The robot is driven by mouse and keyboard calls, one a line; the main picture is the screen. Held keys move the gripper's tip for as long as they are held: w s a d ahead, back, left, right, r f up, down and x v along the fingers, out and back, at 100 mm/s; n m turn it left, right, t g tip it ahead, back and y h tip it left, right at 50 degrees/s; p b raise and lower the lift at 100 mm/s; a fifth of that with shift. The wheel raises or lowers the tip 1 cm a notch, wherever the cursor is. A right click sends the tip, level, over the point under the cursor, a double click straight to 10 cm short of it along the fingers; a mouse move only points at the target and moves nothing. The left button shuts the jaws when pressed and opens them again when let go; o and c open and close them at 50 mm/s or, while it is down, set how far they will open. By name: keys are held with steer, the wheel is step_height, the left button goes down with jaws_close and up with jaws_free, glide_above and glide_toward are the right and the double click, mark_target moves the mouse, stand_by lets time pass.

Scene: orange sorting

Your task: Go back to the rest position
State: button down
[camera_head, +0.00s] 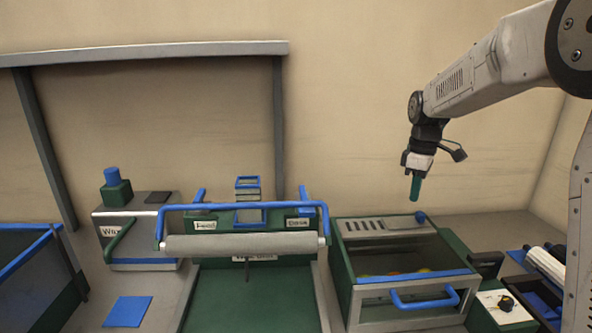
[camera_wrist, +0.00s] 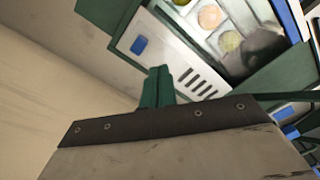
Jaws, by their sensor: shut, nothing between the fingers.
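My gripper (camera_head: 415,187) hangs from the arm at the upper right of the head view, fingers pointing down. Its green fingers are shut with nothing between them. It is in the air above the green and grey box with a blue handle (camera_head: 424,299), clear of it. In the wrist view the shut fingers (camera_wrist: 157,86) show at the middle, with the box's slotted top panel (camera_wrist: 180,62) beyond them. Several round fruits, one of them orange (camera_wrist: 210,17), lie inside the box.
A roller with a blue frame (camera_head: 243,245) stands over a green bed at the centre. A labelled grey unit (camera_head: 140,228) is on the left, with a blue pad (camera_head: 127,311) in front. A dark bin (camera_head: 35,270) is at far left. Free air surrounds my gripper.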

steer(key=s+m, duration=0.1)
steer(key=s+f+m, duration=0.1)
steer(key=s, duration=0.1)
steer(key=s+a+m, duration=0.1)
steer(key=s, duration=0.1)
steer(key=shift+f+g, duration=0.3)
steer(key=shift+g, duration=0.1)
steer(key=s+a+r+m, duration=0.1)
steer(key=s+a+m, duration=0.1)
steer(key=s, duration=0.9)
steer(key=s+a+r+m+t, duration=0.1)
steer(key=s+a+m, duration=0.1)
steer(key=s, duration=0.9)
steer(key=s+a+r+m+t, duration=0.1)
steer(key=s+a+m, duration=0.2)
steer(key=s, duration=0.7)
steer(key=shift+s+r, duration=0.4)
stand_by(0.5)
